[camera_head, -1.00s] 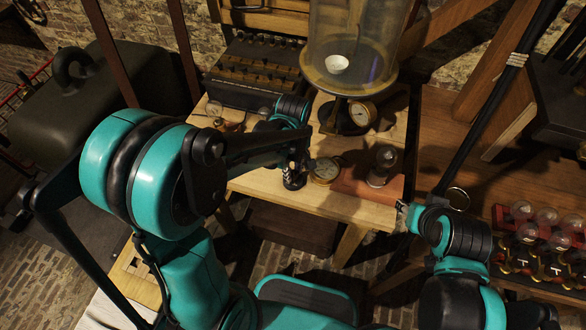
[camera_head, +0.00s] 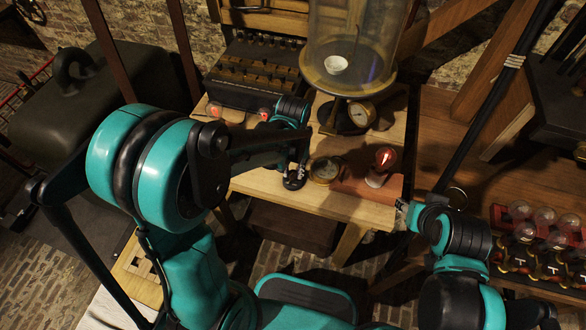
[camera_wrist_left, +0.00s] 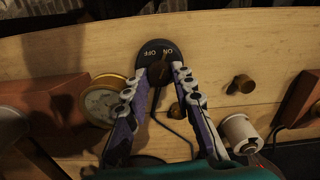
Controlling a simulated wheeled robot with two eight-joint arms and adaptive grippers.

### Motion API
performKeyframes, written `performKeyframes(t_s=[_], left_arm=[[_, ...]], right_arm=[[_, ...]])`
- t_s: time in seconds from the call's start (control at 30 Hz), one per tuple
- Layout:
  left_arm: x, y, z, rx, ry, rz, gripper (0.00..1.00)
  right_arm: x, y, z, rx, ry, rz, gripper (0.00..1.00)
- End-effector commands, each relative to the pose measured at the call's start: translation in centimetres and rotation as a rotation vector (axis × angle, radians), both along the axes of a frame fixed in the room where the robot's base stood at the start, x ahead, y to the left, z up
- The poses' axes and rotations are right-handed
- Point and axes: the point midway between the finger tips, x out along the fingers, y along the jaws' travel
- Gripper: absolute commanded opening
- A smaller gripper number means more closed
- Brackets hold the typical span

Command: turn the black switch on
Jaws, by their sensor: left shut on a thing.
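The black switch (camera_wrist_left: 147,52) is a round black base marked ON and OFF, on the wooden table. It also shows in the head view (camera_head: 293,183), small and partly hidden by my gripper. My right gripper (camera_head: 404,215) is near the table's right front edge, small and dark, away from the switch.
A brass gauge (camera_head: 325,170) stands right beside the switch. A glass jar (camera_head: 358,45) on a stand is behind. A battery box (camera_head: 255,75) stands back left. More bulbs (camera_head: 540,225) are at far right.

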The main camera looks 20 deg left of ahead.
Motion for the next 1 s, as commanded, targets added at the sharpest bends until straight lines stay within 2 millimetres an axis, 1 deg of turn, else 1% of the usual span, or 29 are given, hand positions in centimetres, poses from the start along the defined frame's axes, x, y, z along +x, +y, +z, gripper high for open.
performKeyframes(t_s=[0.2,0.5,0.73,1.0], left_arm=[[-0.01,-0.03,-0.01,0.0,0.0,-0.167,0.0],[-0.02,-0.05,-0.02,0.0,0.0,-0.317,0.0],[-0.02,-0.05,-0.02,0.0,0.0,-0.362,0.0],[-0.02,-0.05,-0.02,0.0,0.0,-0.369,0.0]], right_arm=[[-0.01,0.0,0.09,0.0,0.0,0.0,0.39],[0.0,0.0,0.16,0.0,0.0,0.0,0.39],[0.0,0.0,0.17,0.0,0.0,0.0,0.39],[0.0,0.0,0.17,0.0,0.0,0.0,0.39]])
